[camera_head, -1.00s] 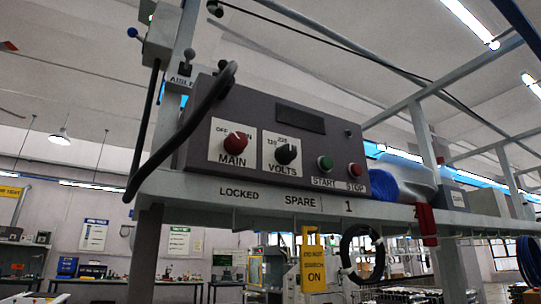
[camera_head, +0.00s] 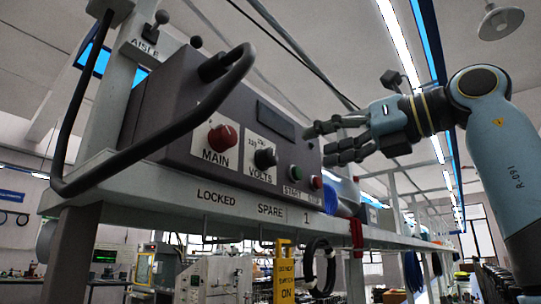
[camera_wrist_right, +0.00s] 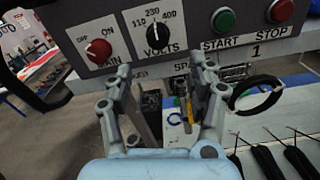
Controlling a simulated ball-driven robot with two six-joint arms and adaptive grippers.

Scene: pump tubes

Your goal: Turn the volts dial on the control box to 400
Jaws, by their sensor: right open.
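The grey control box (camera_head: 225,115) sits on a shelf. Its black volts dial (camera_head: 265,158) is right of the red main dial (camera_head: 222,137). In the right wrist view the volts dial (camera_wrist_right: 157,36) has marks 110, 230 and 400, and its pointer appears to point up near 230. My right gripper (camera_head: 321,145) is open and empty, coming from the right, apart from the box near its right end. In the right wrist view its fingers (camera_wrist_right: 162,85) are spread below the volts dial. My left gripper is not in view.
Green start (camera_head: 296,172) and red stop (camera_head: 317,182) buttons are right of the dial. A thick dark cable (camera_head: 150,145) loops across the box's left side. The labelled shelf edge (camera_head: 180,200) runs below. A yellow tag (camera_head: 284,272) and a black coil (camera_head: 320,265) hang beneath it.

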